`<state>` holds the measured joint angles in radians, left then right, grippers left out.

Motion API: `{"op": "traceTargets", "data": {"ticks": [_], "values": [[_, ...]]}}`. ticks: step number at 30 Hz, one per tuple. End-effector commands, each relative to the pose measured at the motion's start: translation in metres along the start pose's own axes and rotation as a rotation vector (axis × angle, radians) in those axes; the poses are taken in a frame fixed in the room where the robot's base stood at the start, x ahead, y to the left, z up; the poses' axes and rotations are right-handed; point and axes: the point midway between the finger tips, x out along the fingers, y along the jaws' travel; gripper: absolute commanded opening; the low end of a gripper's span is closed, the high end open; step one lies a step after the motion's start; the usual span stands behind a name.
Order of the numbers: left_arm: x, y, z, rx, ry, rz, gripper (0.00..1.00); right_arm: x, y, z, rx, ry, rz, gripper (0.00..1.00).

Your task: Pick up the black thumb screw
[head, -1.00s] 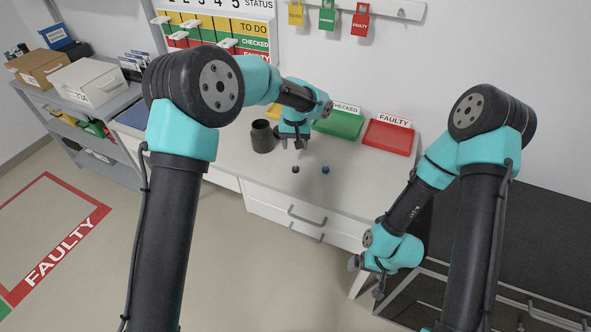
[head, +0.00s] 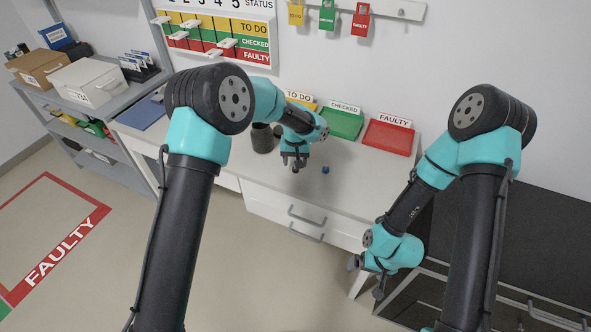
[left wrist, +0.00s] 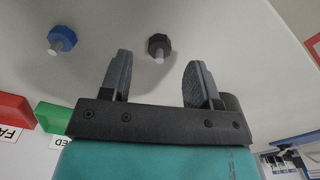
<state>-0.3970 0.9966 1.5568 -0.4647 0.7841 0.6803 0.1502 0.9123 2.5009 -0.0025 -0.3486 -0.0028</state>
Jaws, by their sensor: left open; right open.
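The black thumb screw (left wrist: 159,46) stands on the white worktop in the left wrist view, its dark knob and pale shank showing. It lies just beyond the fingertips of my left gripper (left wrist: 158,58), roughly in line with the gap between them. That gripper is open and empty. In the head view my left gripper (head: 295,163) is low over the worktop and hides most or all of the black screw. A blue thumb screw (head: 325,170) stands to its right; it also shows in the left wrist view (left wrist: 62,39). My right gripper (head: 366,279) is open and empty, off the worktop's front edge.
A dark cup (head: 262,139) stands left of my left gripper. Behind are a green tray (head: 344,124), a red tray (head: 388,138) and a partly hidden yellow TO DO tray. The worktop (head: 350,190) is clear right of the blue screw.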

Motion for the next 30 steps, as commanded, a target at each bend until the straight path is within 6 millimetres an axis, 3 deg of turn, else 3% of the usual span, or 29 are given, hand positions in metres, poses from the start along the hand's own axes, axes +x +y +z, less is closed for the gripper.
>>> {"op": "traceTargets", "data": {"ticks": [7, 22, 30], "values": [[0.029, 0.000, 0.000, -0.001, -0.002, 0.000, 0.56, 0.000, 0.000, 0.000, 0.000, 0.000, 0.000, 1.00], [0.030, 0.000, 0.000, -0.001, 0.000, 0.000, 0.56, 0.000, 0.000, 0.000, 0.000, 0.000, 0.000, 1.00], [0.030, 0.000, 0.000, -0.001, 0.000, 0.000, 0.30, 0.000, 0.000, 0.000, 0.000, 0.000, 0.000, 1.00]]}}
